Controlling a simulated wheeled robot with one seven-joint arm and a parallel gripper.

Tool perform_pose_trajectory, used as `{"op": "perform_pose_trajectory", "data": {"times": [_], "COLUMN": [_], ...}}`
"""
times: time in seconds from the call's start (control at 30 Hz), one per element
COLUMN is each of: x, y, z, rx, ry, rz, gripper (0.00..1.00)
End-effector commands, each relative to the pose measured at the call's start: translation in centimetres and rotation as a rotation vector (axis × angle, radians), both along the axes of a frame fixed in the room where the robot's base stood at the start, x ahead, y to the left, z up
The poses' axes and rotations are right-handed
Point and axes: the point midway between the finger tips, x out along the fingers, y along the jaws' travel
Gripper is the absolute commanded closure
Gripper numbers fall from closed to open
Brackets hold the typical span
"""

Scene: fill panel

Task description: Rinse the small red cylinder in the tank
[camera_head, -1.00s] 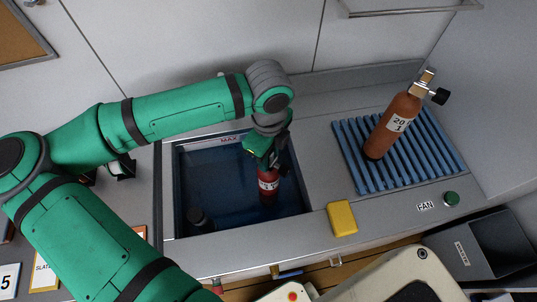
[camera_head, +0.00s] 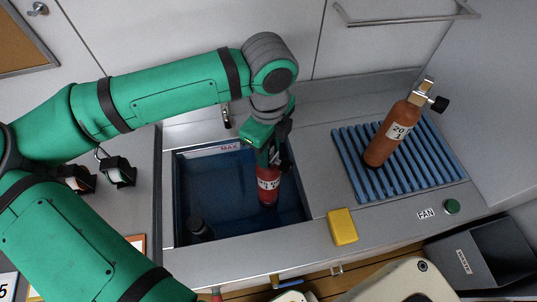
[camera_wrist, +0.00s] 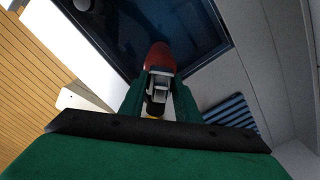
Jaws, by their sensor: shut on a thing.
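The small red cylinder (camera_head: 268,188) has a white label band and hangs upright in my gripper (camera_head: 270,155), over or inside the right part of the tank. My gripper is shut on its top end. In the wrist view the red cylinder (camera_wrist: 159,56) shows beyond its valve, between the fingers of my gripper (camera_wrist: 157,92). The tank (camera_head: 222,235) is a blue-walled basin set in the counter, with a MAX mark on its back wall. I cannot tell how deep the cylinder's bottom sits in the tank.
A dark cylinder (camera_head: 198,228) stands in the tank's front left corner. A larger orange-brown cylinder (camera_head: 390,135) labelled 20 1 stands on a blue slatted rack (camera_head: 447,165) at right. A yellow block (camera_head: 342,227), a green FAN button (camera_head: 452,206) and a grey bin (camera_head: 485,262) are nearby.

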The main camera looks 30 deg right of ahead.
Motion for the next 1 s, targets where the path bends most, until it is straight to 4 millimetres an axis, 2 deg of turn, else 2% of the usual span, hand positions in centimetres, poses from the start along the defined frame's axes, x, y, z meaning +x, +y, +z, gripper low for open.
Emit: {"op": "perform_pose_trajectory", "data": {"times": [1.0], "x": [0.1], "y": [0.0], "z": [9.6], "rx": [-0.001], "ry": [-0.004], "rz": [0.001], "gripper": [1.00]}}
